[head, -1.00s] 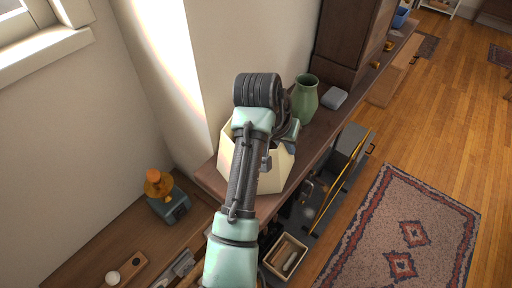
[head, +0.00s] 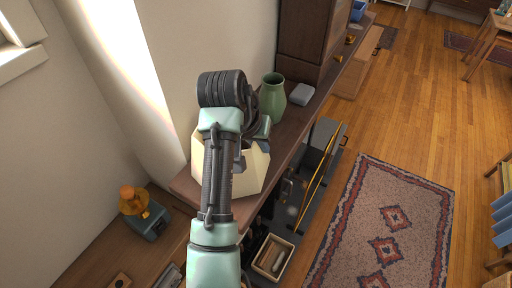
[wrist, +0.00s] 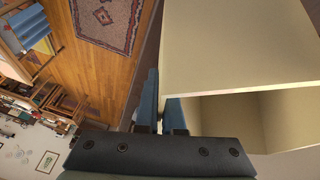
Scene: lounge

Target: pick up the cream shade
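The cream shade (head: 249,178) is a faceted, open-topped piece on the dark wooden shelf, partly hidden behind my arm in the head view. In the wrist view its pale panel (wrist: 240,45) fills the upper right, with its shadowed opening below. My gripper (head: 263,133) is at the shade's upper right rim. In the wrist view my blue fingers (wrist: 161,110) are close together at the left edge of the panel and appear shut on its thin wall. The exact contact is mostly hidden.
A green vase (head: 272,97) and a grey box (head: 301,95) stand on the shelf (head: 291,122) just beyond the shade. An orange-topped lamp (head: 140,212) is at lower left. A tray (head: 258,262) sits below. Open floor and a patterned rug (head: 365,250) lie to the right.

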